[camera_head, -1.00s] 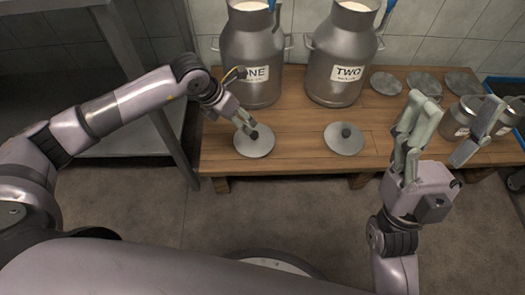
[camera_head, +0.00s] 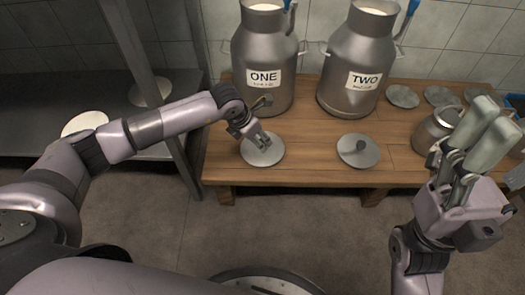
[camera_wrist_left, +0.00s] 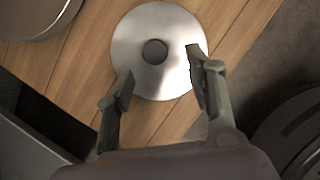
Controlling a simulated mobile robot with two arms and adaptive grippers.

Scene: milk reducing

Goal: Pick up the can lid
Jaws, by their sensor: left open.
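A round grey metal lid (camera_head: 254,158) with a dark knob lies on the wooden platform in front of the can marked ONE (camera_head: 262,62). My left gripper (camera_head: 263,142) is over this lid. In the left wrist view the gripper (camera_wrist_left: 158,62) is open, with its fingers apart on either side of the lid's near part (camera_wrist_left: 140,80); the knob (camera_wrist_left: 155,51) stands free, a little beyond the tips. A second lid (camera_head: 346,157) with a knob lies in front of the can marked TWO (camera_head: 352,60). My right gripper (camera_head: 480,130) is at the right, away from both lids; its finger gap is unclear.
Several small lids (camera_head: 402,96) lie at the platform's back right. A small metal can (camera_head: 430,132) stands partly behind my right gripper. A metal shelf (camera_head: 60,95) with a post is at the left. The wood between the two lids is clear.

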